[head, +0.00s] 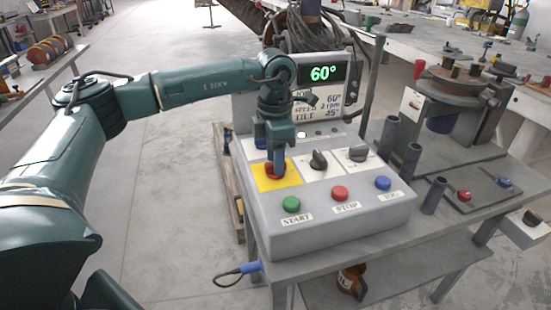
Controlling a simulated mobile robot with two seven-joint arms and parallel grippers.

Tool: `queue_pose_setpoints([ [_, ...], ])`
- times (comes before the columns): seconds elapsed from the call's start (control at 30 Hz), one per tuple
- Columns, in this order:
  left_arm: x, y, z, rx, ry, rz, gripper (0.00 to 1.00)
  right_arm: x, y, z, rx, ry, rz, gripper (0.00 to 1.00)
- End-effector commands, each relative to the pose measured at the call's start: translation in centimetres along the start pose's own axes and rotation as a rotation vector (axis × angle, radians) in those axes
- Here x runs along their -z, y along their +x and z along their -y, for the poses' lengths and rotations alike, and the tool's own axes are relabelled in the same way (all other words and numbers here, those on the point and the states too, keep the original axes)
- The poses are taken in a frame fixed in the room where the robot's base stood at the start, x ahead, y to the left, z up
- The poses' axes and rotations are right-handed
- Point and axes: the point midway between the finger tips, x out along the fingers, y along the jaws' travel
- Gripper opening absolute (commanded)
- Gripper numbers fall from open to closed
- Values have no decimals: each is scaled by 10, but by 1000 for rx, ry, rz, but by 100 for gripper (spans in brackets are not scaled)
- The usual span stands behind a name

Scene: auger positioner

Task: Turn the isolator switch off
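The isolator switch (268,171) is a red knob on a yellow plate (264,184) at the top left of the grey control box (330,212). My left gripper (278,168) points down at the red knob, with its fingers right at it and hiding part of it. I cannot tell whether the fingers are closed on the knob or only beside it. The knob's pointing direction is hidden. My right gripper is not in view.
Two black knobs (319,159) (359,153) sit right of the yellow plate. Green START (291,204), red STOP (340,193) and blue (383,183) buttons line the front. A display (323,73) reads 60°. Grey upright tubes (410,162) stand to the right.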

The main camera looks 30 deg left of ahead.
Motion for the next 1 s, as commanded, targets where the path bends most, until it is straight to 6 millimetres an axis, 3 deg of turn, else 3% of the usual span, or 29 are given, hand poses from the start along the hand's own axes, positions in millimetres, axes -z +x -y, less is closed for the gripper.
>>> queue_pose_setpoints([
  [0.37,0,7,0,0,0,0,36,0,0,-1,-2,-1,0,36],
  [0.8,0,6,0,0,0,1,1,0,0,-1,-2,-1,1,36],
  [1.0,0,6,0,0,-1,1,0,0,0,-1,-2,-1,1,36],
])
